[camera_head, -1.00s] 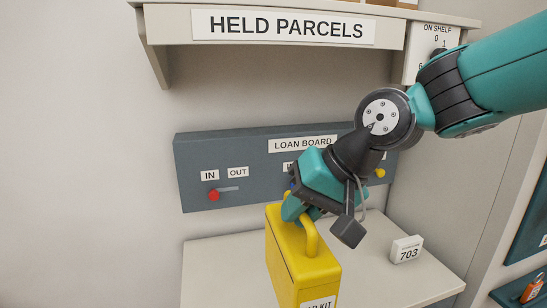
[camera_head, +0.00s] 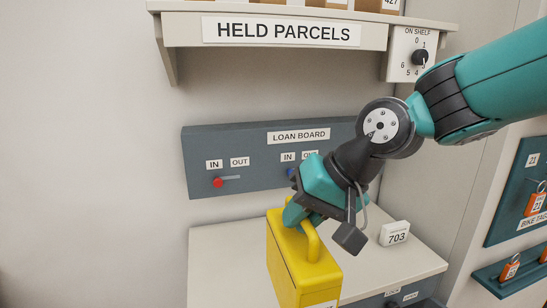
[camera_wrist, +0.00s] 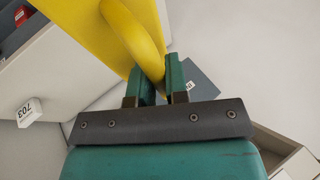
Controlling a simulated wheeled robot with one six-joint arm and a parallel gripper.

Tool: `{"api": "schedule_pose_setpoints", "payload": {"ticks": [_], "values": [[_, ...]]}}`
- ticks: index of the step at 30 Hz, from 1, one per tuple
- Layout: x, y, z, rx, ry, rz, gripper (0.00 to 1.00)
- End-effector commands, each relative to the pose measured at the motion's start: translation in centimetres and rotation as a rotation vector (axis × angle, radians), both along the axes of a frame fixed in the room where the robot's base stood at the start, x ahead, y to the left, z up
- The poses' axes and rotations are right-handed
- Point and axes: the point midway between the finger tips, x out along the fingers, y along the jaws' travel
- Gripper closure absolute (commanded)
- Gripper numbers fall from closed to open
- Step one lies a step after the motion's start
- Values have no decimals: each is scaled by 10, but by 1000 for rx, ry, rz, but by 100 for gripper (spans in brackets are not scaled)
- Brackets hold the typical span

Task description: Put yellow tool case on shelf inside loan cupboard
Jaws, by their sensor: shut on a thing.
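The yellow tool case (camera_head: 300,265) hangs upright from my gripper (camera_head: 299,222), in front of a pale counter. Its lower end is cut off by the bottom of the head view. My gripper is shut on the case's handle. In the wrist view my gripper's teal fingers (camera_wrist: 160,85) sit on either side of the yellow handle (camera_wrist: 143,40), with the case (camera_wrist: 90,25) beyond it. I cannot make out the loan cupboard or its shelf in these views.
A loan board (camera_head: 250,155) with a red knob is on the wall. A held parcels shelf (camera_head: 285,32) with boxes and a dial (camera_head: 419,57) is above. A 703 block (camera_head: 395,233) stands on the counter (camera_head: 425,262). Orange tags (camera_head: 536,204) hang on the right.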

Motion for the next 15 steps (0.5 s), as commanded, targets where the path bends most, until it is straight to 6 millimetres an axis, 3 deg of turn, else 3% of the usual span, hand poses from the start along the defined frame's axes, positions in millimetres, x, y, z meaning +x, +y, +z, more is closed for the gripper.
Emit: {"api": "schedule_pose_setpoints", "payload": {"ticks": [5,15], "values": [[2,-11,-9,3,-2,-6,100],[11,-52,-54,2,2,-20,100]]}}
